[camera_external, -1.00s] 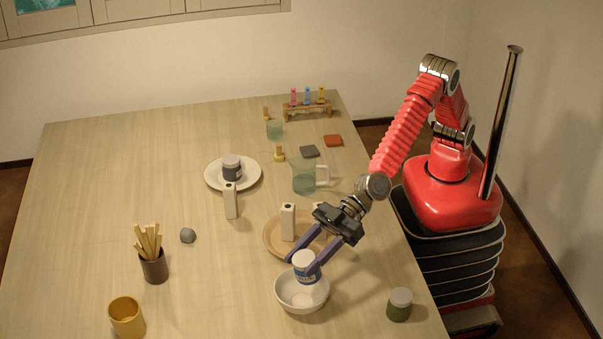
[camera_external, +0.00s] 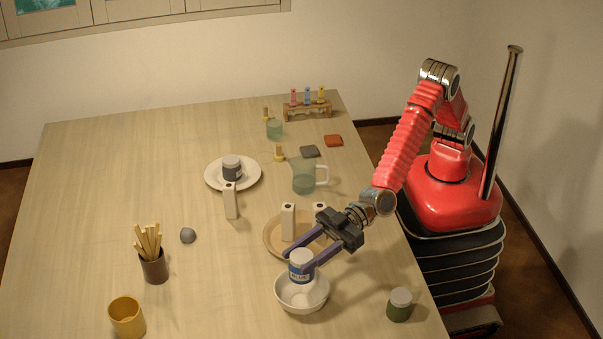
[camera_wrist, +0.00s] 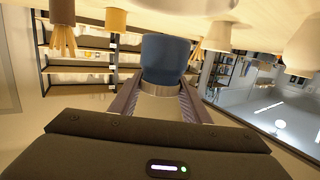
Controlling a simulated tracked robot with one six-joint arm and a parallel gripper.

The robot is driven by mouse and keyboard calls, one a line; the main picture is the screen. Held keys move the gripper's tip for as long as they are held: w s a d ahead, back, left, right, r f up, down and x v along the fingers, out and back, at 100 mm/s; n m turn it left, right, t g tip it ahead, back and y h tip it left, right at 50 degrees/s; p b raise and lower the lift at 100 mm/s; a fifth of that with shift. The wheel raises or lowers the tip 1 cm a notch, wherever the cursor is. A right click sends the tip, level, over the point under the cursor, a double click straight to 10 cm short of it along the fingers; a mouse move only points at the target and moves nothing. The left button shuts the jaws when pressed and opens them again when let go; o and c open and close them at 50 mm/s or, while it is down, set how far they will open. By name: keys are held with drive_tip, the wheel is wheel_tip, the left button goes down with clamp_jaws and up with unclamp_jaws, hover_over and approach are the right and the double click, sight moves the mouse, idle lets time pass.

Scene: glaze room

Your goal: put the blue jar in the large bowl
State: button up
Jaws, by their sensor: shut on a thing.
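The blue jar (camera_external: 301,267) has a white lid and a blue label band. It is upright over the white large bowl (camera_external: 302,299), and its lower part overlaps the bowl's inside. I cannot tell whether it touches the bowl. My gripper (camera_external: 304,262) is shut on the jar, reaching in from the upper right with its purple fingers on either side. In the wrist view the jar (camera_wrist: 164,58) shows as a dark blue body between the fingers (camera_wrist: 160,100). The bowl's bottom is partly hidden by the jar.
A round plate (camera_external: 271,238) with white blocks stands just behind the bowl. A green jar (camera_external: 399,306) stands to the right. A brown cup of sticks (camera_external: 154,268) and a yellow cup (camera_external: 127,317) are at left. Table between them and the bowl is clear.

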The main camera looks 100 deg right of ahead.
hover_over(303, 301)
drive_tip(key=shift+f, duration=3.05)
drive_tip(key=shift+f, duration=1.9)
drive_tip(key=shift+f, duration=0.35)
